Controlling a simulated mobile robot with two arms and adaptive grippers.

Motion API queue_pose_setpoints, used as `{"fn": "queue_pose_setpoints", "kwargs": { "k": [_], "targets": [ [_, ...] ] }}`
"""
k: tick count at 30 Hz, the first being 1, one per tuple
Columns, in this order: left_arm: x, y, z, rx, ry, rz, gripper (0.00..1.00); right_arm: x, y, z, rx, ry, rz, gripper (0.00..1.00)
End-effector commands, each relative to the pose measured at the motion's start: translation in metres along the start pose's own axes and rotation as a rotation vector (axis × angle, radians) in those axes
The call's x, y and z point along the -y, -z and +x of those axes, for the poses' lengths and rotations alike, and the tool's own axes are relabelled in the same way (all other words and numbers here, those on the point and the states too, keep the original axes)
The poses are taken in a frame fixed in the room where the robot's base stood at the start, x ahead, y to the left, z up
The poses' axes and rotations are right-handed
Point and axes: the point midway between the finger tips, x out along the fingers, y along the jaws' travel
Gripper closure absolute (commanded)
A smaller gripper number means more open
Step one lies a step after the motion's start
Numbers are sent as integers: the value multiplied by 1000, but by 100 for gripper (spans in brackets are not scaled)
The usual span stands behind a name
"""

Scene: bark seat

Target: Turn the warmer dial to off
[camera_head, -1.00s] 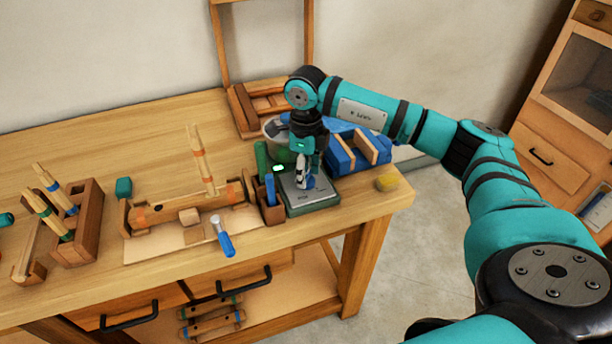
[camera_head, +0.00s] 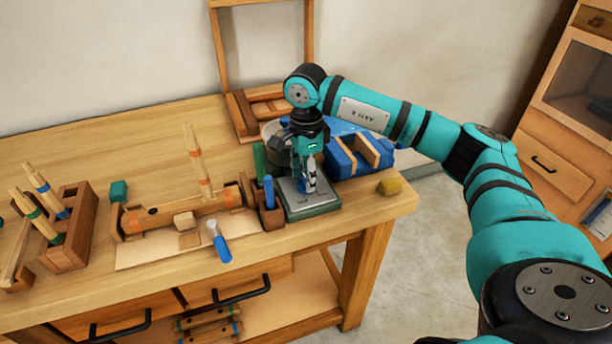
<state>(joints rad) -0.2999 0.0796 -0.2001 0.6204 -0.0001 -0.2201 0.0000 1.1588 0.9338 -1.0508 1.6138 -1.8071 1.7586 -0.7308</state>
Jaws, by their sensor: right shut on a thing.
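The warmer (camera_head: 321,209) is a low green box with a grey metal top, near the right end of the workbench. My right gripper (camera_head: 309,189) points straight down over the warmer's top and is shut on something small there. The fingers hide what they hold, so I cannot make out the dial or its setting. My left gripper is not in view.
A blue-handled tool (camera_head: 221,246) lies at the front.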

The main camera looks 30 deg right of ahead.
Motion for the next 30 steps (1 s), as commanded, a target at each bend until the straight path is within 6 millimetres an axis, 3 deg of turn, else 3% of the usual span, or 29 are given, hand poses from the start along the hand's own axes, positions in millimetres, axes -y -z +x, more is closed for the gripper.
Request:
{"fn": "queue_pose_setpoints", "kwargs": {
  "k": [16, 17, 21, 30],
  "targets": [
    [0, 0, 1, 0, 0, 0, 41, 1, 0, -2, 2, 6, -26, 90],
    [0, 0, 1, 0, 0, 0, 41, 1, 0, -2, 2, 6, -26, 56],
    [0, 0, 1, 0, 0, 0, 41, 1, 0, -2, 1, 5, -25, 37],
    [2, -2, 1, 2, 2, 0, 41, 0, 0, -2, 1, 2, -25, 35]
  ]
}}
